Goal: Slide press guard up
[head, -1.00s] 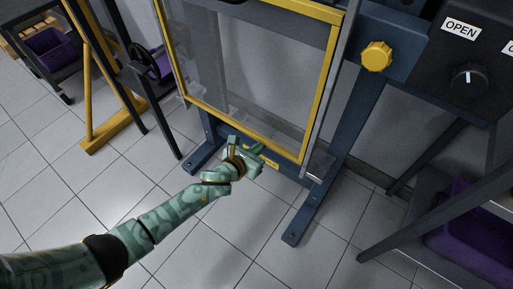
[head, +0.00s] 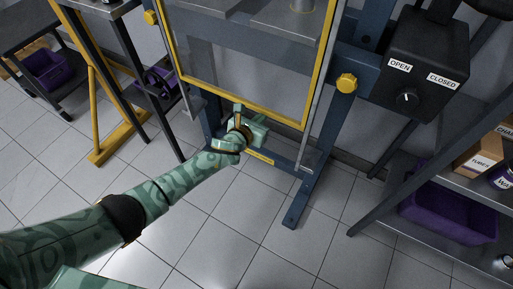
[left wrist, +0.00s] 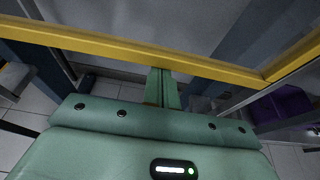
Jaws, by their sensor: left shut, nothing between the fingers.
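The press guard (head: 247,104) is a clear panel in a yellow frame, on the front of the blue press (head: 320,178). Its bottom bar hangs above the press's lower crossbeam. My left gripper (head: 262,122) is shut and empty, just under the guard's bottom bar in the head view. In the left wrist view its closed fingers (left wrist: 162,88) point up at the yellow bottom bar (left wrist: 130,48), which crosses in front of them. I cannot tell whether the fingertips touch the bar. My right gripper is not in view.
A yellow knob (head: 346,83) sits on the press's right side. A black control box (head: 425,65) marked OPEN and CLOSED is further right. A shelf with a purple bin (head: 450,215) stands at the right. Carts and a yellow stand (head: 105,120) are at the left. The tiled floor in front is clear.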

